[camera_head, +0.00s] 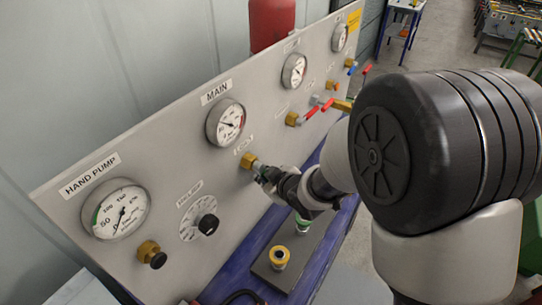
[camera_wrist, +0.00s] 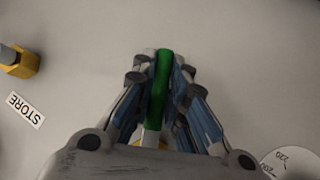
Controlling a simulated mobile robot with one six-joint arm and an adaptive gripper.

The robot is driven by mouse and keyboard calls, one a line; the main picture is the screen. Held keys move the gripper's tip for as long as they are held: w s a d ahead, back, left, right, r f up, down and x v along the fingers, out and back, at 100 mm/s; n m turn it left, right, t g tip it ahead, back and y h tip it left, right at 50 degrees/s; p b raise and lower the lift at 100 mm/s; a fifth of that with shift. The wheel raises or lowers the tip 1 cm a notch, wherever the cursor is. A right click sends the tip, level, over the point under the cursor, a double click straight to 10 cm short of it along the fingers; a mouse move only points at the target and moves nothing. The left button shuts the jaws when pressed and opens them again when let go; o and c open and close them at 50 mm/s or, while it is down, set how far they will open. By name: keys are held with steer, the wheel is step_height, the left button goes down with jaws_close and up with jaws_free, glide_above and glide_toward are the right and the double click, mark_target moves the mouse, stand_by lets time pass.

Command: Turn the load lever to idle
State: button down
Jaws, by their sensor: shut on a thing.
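A green-handled lever (camera_wrist: 161,88) lies between the fingers of my gripper (camera_wrist: 160,62) in the wrist view, with a pale metal end below the green part. My gripper is shut on it, with a finger along each side. In the head view my gripper (camera_head: 270,178) is at a brass valve fitting (camera_head: 248,161) on the grey panel, below the gauge marked MAIN (camera_head: 225,122). The small label above that fitting is too blurred to read for sure. The lever is mostly hidden by my gripper there.
The panel (camera_head: 170,135) also carries a HAND PUMP gauge (camera_head: 116,212), a black knob on a dial (camera_head: 207,223), a brass-and-black knob (camera_head: 151,254) and red-handled valves (camera_head: 312,112). A STORE label (camera_wrist: 26,110) shows in the wrist view. A yellow-topped fitting (camera_head: 280,257) stands on the bench below.

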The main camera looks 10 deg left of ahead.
steer(key=s+m+g+p, duration=0.1)
steer(key=p, duration=0.4)
steer(key=s+a+g+p, duration=0.1)
steer(key=g+p, duration=0.1)
steer(key=p, duration=0.4)
steer(key=shift+s+f+m+y, duration=0.15)
steer(key=shift+s+m+y, duration=0.05)
steer(key=shift+m+y, duration=0.2)
steer(key=shift+s+f+p, duration=0.1)
steer(key=shift+p, duration=0.35)
steer(key=c, duration=1.6)
jaws_free()
steer(key=v, duration=1.2)
steer(key=shift+w, duration=0.25)
